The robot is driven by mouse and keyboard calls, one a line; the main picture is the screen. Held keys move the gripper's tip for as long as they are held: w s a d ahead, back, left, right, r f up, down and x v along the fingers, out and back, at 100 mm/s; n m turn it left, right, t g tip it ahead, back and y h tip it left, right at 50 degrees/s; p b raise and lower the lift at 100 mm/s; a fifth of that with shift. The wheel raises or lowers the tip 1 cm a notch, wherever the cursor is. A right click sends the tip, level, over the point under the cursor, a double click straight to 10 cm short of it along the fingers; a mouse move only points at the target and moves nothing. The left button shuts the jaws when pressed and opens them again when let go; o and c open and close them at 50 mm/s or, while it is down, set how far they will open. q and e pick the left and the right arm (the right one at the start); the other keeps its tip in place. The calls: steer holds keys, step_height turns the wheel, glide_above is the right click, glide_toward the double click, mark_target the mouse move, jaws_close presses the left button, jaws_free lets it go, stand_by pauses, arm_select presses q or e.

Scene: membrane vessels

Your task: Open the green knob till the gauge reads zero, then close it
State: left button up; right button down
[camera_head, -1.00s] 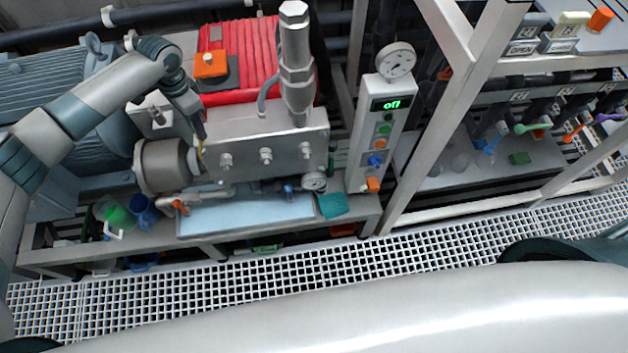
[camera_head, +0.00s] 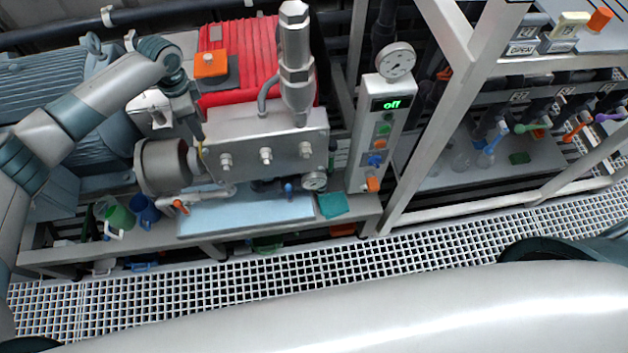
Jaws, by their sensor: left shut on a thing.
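My left gripper (camera_head: 199,136) reaches down from the left, at the left end of the metal pump block (camera_head: 262,142). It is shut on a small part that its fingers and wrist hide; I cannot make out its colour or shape. I see no clear green knob there. A round white gauge (camera_head: 396,61) stands on top of the control panel (camera_head: 361,150), and a smaller gauge (camera_head: 314,181) sits low at the block's right end. Both dials are too small to read. The panel display (camera_head: 391,104) shows "off". A green button (camera_head: 384,129) is below it. My right gripper is not in view.
An orange-handled valve (camera_head: 180,207) and a blue handle (camera_head: 288,188) sit above a pale blue tray (camera_head: 240,217). Green and blue jugs (camera_head: 120,217) stand at the left. A white frame (camera_head: 438,125) rises on the right. The grated floor in front is clear.

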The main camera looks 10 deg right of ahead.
arm_select(q)
steer(key=shift+f, duration=0.1)
steer(key=shift+m, duration=2)
steer(key=o, duration=1)
steer(key=shift+r+b, duration=0.3)
steer(key=shift+r, duration=0.25)
steer(key=shift+r+b, duration=2.25)
steer(key=shift+r, duration=5.95)
